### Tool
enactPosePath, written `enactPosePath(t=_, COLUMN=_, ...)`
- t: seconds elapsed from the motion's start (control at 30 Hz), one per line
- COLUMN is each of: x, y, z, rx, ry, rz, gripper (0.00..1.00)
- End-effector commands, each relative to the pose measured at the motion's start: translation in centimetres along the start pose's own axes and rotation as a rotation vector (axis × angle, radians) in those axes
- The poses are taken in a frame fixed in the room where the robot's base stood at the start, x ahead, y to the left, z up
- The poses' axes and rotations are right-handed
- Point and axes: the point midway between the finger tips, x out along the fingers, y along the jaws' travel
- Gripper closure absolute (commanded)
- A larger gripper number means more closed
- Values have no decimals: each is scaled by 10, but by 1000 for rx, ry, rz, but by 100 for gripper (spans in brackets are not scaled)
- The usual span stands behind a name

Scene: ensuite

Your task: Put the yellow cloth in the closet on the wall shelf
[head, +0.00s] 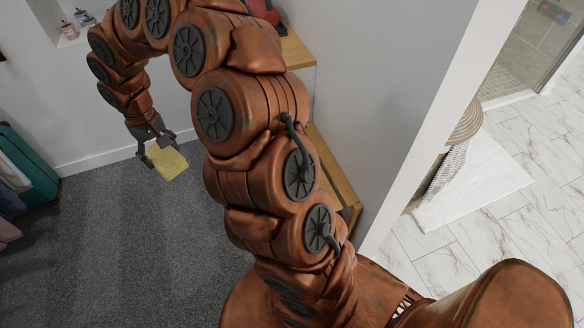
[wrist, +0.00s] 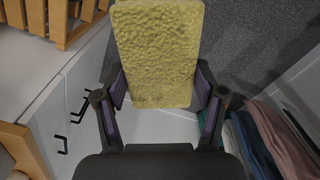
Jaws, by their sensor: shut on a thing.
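My gripper (head: 158,148) is shut on the yellow cloth (head: 170,165) and holds it over the grey carpet in the head view. In the wrist view the cloth (wrist: 157,52) is a flat, rough-textured yellow slab between the two fingers of my gripper (wrist: 160,95). A white wall recess or shelf (head: 88,36) with small jars is at the top left of the head view, beyond and left of my gripper. Whether it is the wall shelf of the task I cannot tell. My arm hides part of that wall.
A white cabinet (wrist: 75,85) with black handles stands left in the wrist view, with a slatted wooden item (wrist: 65,15) at the top. Hanging clothes (head: 10,185) and a teal case (head: 28,160) are at the left. Wooden ledges (head: 335,165) line the right wall. Carpet (head: 130,250) is clear.

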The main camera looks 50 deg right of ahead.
Motion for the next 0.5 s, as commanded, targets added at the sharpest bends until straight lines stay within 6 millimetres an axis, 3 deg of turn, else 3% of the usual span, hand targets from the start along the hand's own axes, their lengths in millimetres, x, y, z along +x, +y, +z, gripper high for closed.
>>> enactPosePath(t=0.03, x=15, y=9, z=4, rx=16, ry=0, rz=-2, gripper=70)
enactPosePath(t=0.5, x=88, y=94, z=53, rx=185, ry=9, rz=-15, gripper=70)
